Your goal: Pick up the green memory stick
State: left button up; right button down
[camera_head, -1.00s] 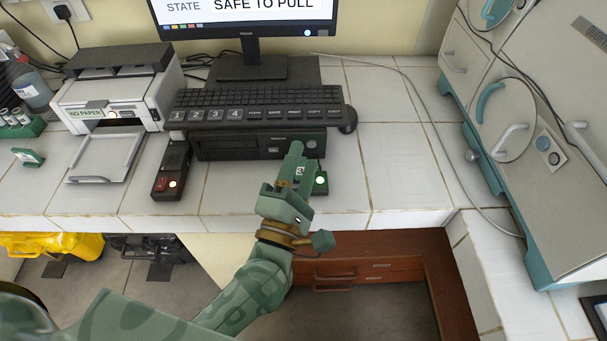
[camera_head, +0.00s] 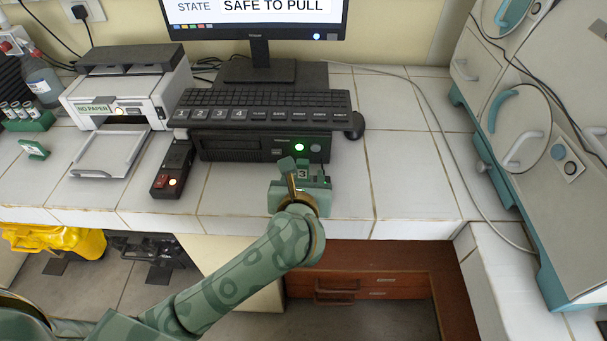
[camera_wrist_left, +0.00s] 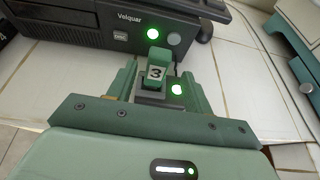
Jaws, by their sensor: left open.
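The green memory stick, marked 3 (camera_wrist_left: 157,72), stands upright in a small dark dock (camera_wrist_left: 150,96) with a lit green lamp in the left wrist view. In the head view its 3 label (camera_head: 303,173) shows just in front of the black computer (camera_head: 235,147). My left gripper (camera_wrist_left: 160,88) is open, with one finger on each side of the stick and dock and gaps visible. In the head view the left gripper (camera_head: 300,184) partly hides the dock. The monitor (camera_head: 255,18) reads "SAFE TO PULL". My right gripper is not in view.
A keyboard (camera_head: 270,99) lies on the computer, with labelled keys along its front. A black switch box (camera_head: 173,170) with a red switch stands left. A printer (camera_head: 128,90) is further left, an incubator (camera_head: 560,150) right. Bare tiles lie right of the gripper.

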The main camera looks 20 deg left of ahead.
aim_at(302, 170)
pick_arm(q)
jog(key=x, duration=0.2)
jog(key=b+x, duration=0.1)
jog(key=x, duration=0.2)
jog(key=shift+w+a+r, duration=0.1)
jog(key=shift+w+a, duration=0.25)
jog(key=shift+w, duration=0.05)
jog(key=c, duration=1.1)
